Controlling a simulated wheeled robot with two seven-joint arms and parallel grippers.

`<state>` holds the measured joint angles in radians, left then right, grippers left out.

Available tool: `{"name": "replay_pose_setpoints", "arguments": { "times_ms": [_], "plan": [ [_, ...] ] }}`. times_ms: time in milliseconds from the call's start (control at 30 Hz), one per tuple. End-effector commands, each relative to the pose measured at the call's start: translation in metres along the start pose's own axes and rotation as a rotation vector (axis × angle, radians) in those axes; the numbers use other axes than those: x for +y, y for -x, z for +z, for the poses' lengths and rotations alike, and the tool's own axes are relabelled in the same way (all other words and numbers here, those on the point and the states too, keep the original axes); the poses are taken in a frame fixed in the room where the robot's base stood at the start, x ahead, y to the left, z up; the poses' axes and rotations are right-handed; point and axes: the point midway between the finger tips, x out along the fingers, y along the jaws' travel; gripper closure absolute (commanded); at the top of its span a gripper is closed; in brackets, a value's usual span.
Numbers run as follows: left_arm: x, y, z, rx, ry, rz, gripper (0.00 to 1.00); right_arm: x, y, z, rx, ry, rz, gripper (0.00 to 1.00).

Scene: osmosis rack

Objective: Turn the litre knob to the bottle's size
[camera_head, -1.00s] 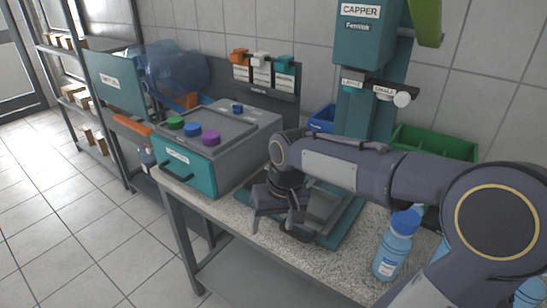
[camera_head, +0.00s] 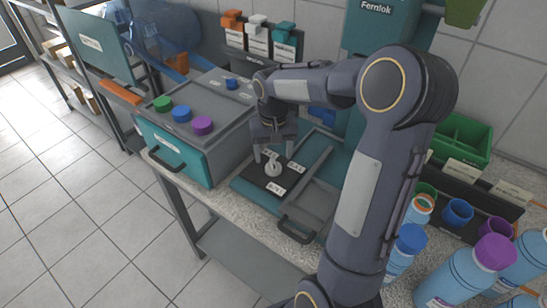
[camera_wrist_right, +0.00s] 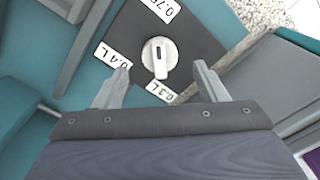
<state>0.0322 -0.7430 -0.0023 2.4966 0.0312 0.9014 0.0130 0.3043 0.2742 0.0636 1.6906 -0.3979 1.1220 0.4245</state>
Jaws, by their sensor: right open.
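The litre knob (camera_head: 273,168) is white and round with a raised bar, on a dark plate in a teal frame. In the right wrist view the knob (camera_wrist_right: 158,57) has labels 0.75 L, 0.4 L and 0.3 L around it. Its bar runs roughly up-down there, lower end toward the 0.3 L label (camera_wrist_right: 161,92). My right gripper (camera_head: 273,154) is open just above the knob, fingers apart on either side and not visibly touching it. Several blue bottles stand at the right, including a blue-capped one (camera_head: 408,245) and a purple-capped one (camera_head: 468,275); their sizes are unreadable. My left gripper is out of view.
A grey panel with a dark handle (camera_head: 296,231) lies beside the knob plate. The teal-fronted box (camera_head: 172,150) with green, blue and purple knobs stands left. A green bin (camera_head: 461,140) and loose caps (camera_head: 458,211) are at the right. My right arm crosses the bench.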

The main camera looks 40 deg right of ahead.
Motion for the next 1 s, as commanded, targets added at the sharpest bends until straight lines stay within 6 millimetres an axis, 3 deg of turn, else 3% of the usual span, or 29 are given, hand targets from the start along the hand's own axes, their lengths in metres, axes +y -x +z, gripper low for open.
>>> {"name": "replay_pose_setpoints", "arguments": {
  "times_ms": [200,567,900,1000],
  "plan": [
    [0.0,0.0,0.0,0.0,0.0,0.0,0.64,0.0,-0.029,0.001,-0.003,0.0,0.001,0.34],
    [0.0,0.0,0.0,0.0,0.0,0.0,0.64,0.0,-0.037,0.0,0.0,0.0,0.0,0.34],
    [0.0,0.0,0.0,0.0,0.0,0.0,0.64,0.0,-0.036,0.0,0.0,0.0,0.0,0.76],
    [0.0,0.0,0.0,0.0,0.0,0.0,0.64,0.0,-0.036,0.0,0.0,0.001,0.0,0.79]
  ]
}}
